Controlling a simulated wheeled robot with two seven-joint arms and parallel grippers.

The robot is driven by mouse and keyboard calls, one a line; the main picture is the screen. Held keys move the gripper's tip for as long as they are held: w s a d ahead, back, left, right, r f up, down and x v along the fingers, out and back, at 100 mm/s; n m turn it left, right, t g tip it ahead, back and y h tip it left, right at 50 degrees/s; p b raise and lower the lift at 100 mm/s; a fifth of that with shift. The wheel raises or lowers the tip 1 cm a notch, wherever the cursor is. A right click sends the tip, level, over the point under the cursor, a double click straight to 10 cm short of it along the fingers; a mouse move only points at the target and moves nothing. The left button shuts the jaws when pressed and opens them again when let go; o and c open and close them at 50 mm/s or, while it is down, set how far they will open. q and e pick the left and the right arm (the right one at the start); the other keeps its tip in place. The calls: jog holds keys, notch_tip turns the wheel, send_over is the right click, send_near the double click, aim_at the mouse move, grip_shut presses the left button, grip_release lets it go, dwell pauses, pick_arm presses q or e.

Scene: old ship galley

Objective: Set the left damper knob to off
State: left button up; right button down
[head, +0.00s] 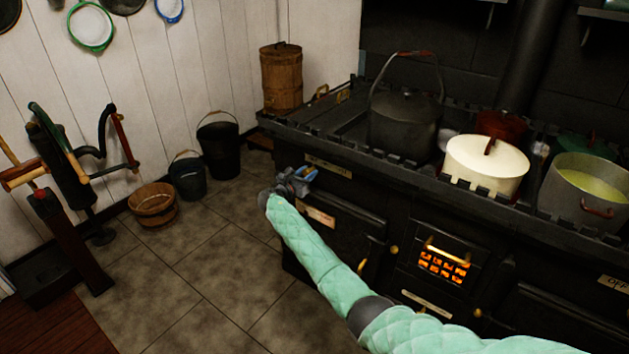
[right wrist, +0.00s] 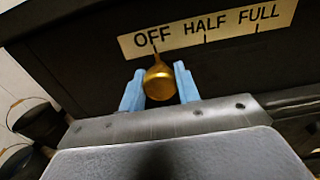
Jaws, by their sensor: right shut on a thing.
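The left damper knob (right wrist: 159,80) is a brass knob with a pointer. In the right wrist view it sits under a cream label plate (right wrist: 215,27) reading OFF, HALF, FULL. Its pointer tip is at the mark below OFF. My right gripper (right wrist: 159,88) has its blue fingers on either side of the knob and is shut on it. In the head view my right gripper (head: 299,180) is at the left front of the black stove (head: 340,228), and it hides the knob there. My left gripper is not in view.
On the stove top stand a dark kettle (head: 404,122), a cream pot (head: 487,163) and an open pot (head: 585,192). A fire glows behind a grate (head: 443,266). Buckets (head: 218,145) and a wooden tub (head: 153,204) stand on the floor at left. The tiled floor before the stove is clear.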

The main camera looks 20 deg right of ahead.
jog(key=shift+w+a+r, duration=0.1)
jog(key=shift+w+r, duration=0.05)
jog(key=c, duration=1.4)
grip_release()
jog(key=o, duration=0.4)
jog(key=shift+w+a, duration=0.1)
jog(key=shift+a, duration=0.05)
jog(key=shift+f, duration=0.2)
